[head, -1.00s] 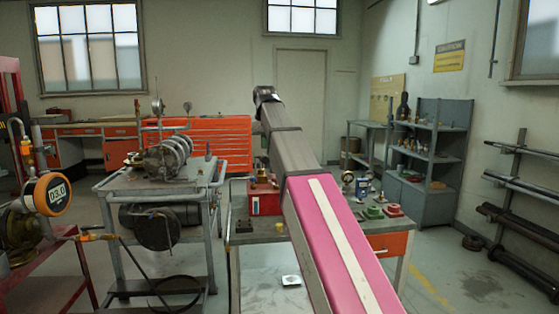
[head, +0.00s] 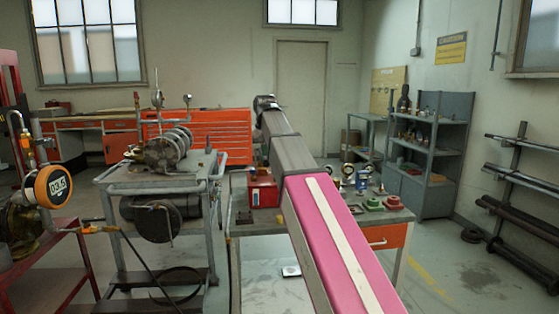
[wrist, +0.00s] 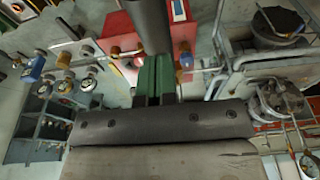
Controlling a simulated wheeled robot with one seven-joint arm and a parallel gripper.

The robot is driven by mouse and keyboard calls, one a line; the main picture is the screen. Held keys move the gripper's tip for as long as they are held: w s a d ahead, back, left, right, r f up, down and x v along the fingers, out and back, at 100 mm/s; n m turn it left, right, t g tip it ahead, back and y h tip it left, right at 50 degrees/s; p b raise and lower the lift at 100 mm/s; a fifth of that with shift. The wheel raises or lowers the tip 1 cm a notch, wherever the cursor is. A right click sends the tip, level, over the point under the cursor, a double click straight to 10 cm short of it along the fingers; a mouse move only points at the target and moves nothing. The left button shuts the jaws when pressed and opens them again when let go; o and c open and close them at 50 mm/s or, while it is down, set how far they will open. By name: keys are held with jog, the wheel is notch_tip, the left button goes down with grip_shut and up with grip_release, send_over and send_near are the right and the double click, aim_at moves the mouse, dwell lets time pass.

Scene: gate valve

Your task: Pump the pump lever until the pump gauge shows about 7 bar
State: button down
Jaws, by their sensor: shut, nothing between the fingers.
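An orange-rimmed digital gauge (head: 54,187) stands at the left in the head view. Its small digits look like 03.5. In the wrist view a thick dark grey bar (wrist: 151,25), apparently the pump lever, comes down from the top edge to just beyond my fingertips. My gripper (wrist: 155,75) has green fingers, shut together with nothing between them. They are in line with the bar's end, and I cannot tell whether they touch it. In the head view my arm hides the gripper and the lever.
A grey cart (head: 150,186) with machinery stands left of my arm. A workbench (head: 345,222) with a red box (head: 263,192), small gauges and fittings lies below and around the arm. A grey shelf (head: 440,150) stands at the back right.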

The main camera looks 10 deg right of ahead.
notch_tip(320, 180, down, 10)
jog(key=shift+r, duration=0.2)
dwell(0.3)
notch_tip(320, 180, up, 13)
jog(key=shift+r, duration=0.2)
dwell(0.4)
dwell(0.4)
jog(key=shift+f, duration=3.7)
notch_tip(320, 180, up, 7)
jog(key=shift+r, duration=0.2)
